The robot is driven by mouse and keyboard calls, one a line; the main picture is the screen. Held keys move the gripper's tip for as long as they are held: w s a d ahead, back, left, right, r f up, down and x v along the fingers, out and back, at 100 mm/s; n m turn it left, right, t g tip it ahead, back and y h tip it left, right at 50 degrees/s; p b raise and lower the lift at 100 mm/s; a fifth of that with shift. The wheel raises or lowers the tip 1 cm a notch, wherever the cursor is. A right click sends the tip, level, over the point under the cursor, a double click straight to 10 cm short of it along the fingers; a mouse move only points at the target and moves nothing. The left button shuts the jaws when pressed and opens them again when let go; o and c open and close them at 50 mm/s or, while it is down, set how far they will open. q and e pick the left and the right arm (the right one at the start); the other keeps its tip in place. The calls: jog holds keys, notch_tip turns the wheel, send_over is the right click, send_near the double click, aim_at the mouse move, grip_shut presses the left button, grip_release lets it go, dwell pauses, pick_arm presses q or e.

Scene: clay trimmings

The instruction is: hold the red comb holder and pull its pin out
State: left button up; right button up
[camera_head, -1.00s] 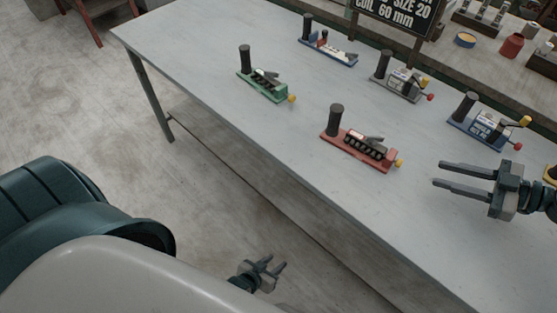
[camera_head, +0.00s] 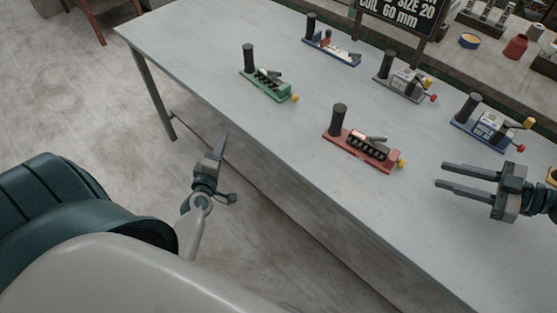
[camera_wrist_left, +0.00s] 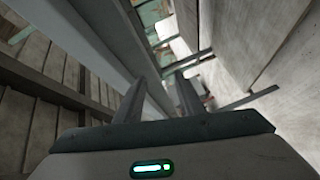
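The red comb holder (camera_head: 358,153) lies on the near part of the table. It has a black upright handle (camera_head: 337,120) at its left end, a dark toothed comb in the middle, a grey lever, and a yellow knob (camera_head: 402,163) at its right end. My left gripper (camera_head: 221,146) is off the table's near edge, left of and apart from the holder; its fingers also show in the left wrist view (camera_wrist_left: 157,98), apart with nothing between them. My right gripper (camera_head: 440,177) is open and empty, right of the red holder, its fingers pointing left.
A green holder (camera_head: 268,86), a blue-based holder (camera_head: 331,50), a grey holder (camera_head: 404,84) and another blue holder (camera_head: 484,130) stand on the table (camera_head: 210,60). A sign (camera_head: 400,15) stands at the back. The table's front is clear.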

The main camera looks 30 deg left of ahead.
aim_at(332, 127)
pick_arm(q)
notch_tip(332, 127, up, 9)
jog(key=a+t, duration=0.2)
jog(key=a, duration=0.1)
jog(key=d+r+m+t+h, duration=0.1)
jog(key=d+r+m+h, duration=0.1)
jog(key=d+r+m, duration=0.3)
jog(key=s+d+m+h, duration=0.2)
jog(key=d+m+h, duration=0.3)
jog(key=d+m, duration=0.4)
jog(key=s+d+f+m+g+h, duration=0.1)
jog(key=s+d+m+h, duration=0.1)
jog(key=d+m+h, duration=0.3)
jog(key=d+m, duration=0.4)
jog(key=d, duration=0.3)
jog(key=shift+d+m+g+h, duration=0.3)
jog(key=shift+d+h, duration=0.05)
jog(key=shift+h, duration=0.05)
jog(key=shift+f, duration=0.1)
jog(key=x, duration=1.7)
jog(key=shift+w+f, duration=0.1)
jog(key=shift+w, duration=0.1)
